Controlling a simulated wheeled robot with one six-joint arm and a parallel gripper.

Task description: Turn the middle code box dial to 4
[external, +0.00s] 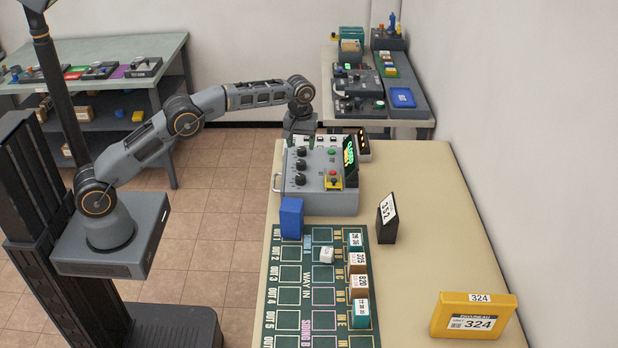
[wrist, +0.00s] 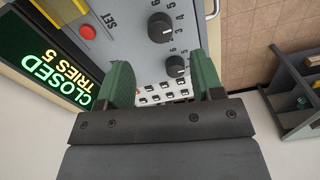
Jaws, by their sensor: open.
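The grey code box (external: 325,195) stands on the beige table with three black dials in a column. The middle dial (external: 300,165) sits between the other two. My gripper (external: 300,140) is above the box's far end, beside the farthest dial. In the wrist view its green fingers (wrist: 162,62) are apart and empty. One dial (wrist: 176,66) shows between them; another dial (wrist: 161,28), which looks like the middle one, lies past the fingertips. Numbers ring both dials, but their exact settings are unclear. The lit screen (wrist: 50,75) reads CLOSED, TRIES 5.
A red button (wrist: 88,32) is near the SET label. A blue block (external: 291,218) stands by the box's near left corner. A dark stand marked 352 (external: 387,218) and a yellow box marked 324 (external: 473,316) are to the right. The right table area is mostly clear.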

